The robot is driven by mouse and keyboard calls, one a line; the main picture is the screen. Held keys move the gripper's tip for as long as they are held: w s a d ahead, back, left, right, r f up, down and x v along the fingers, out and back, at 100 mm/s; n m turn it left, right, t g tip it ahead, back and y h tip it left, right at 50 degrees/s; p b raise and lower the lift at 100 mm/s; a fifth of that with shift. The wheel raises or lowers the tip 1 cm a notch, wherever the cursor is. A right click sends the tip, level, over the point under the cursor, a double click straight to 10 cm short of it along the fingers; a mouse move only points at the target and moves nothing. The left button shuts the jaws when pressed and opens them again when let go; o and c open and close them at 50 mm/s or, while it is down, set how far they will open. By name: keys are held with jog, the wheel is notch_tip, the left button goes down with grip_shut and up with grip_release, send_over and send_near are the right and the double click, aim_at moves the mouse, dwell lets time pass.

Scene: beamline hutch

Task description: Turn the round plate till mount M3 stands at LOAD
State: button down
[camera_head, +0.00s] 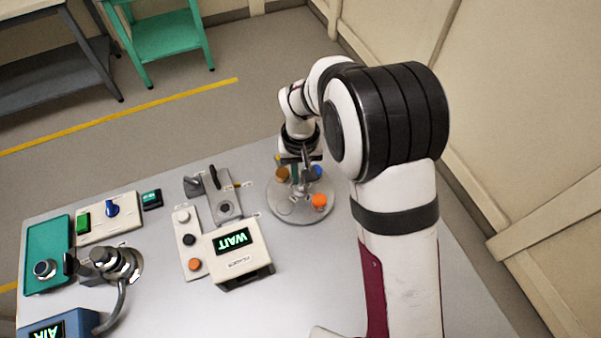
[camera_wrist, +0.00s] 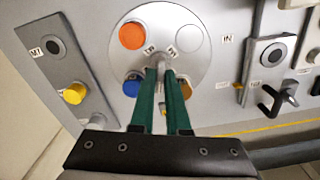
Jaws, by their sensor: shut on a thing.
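The round plate (camera_head: 298,216) lies flat on the table in the head view and fills the upper middle of the wrist view (camera_wrist: 160,20). Small labels near the hub are too blurred to read, so I cannot tell which mount is M3 or where LOAD is. My gripper (camera_wrist: 161,72) has its green fingers shut on the slim grey post (camera_wrist: 160,58) at the plate's middle, partly hiding the amber mount.
Left of the plate in the head view stand a lever block (camera_head: 226,208), a button strip (camera_head: 188,240) and a box with a WAIT display (camera_head: 233,240). A grey block with a yellow knob (camera_wrist: 74,92) lies left in the wrist view. Bare tabletop lies at front right.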

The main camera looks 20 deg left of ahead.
aim_at(301, 179)
jog(key=shift+m, duration=2.7)
jog(key=c, duration=0.9)
grip_release()
jog(key=shift+r, duration=0.1)
notch_tip(301, 179, up, 16)
